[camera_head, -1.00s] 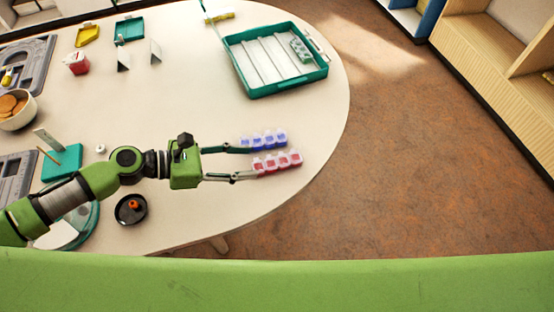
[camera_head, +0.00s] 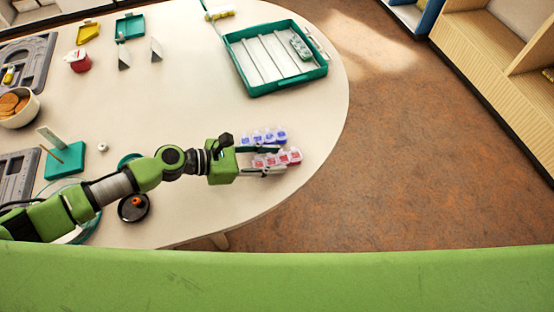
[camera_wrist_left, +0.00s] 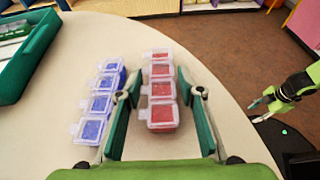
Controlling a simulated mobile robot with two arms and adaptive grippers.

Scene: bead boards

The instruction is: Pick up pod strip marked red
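The red-marked pod strip (camera_head: 292,156) lies on the table near its right edge, a row of clear pods with red contents. The blue-marked pod strip (camera_head: 268,136) lies just beside it. My left gripper (camera_head: 279,160) is open, with its fingers on either side of the red strip. In the left wrist view the red strip (camera_wrist_left: 160,90) lies between the fingers, with visible gaps, and the blue strip (camera_wrist_left: 98,102) is outside the left finger. My right gripper (camera_wrist_left: 260,108) shows at the right of the wrist view, its fingers apart and empty.
A teal tray (camera_head: 262,92) with white dividers and a grey-green strip (camera_head: 299,46) stands at the back right. A black dish (camera_head: 133,208) lies beside my left arm. The table's rounded edge is close to the right of the strips.

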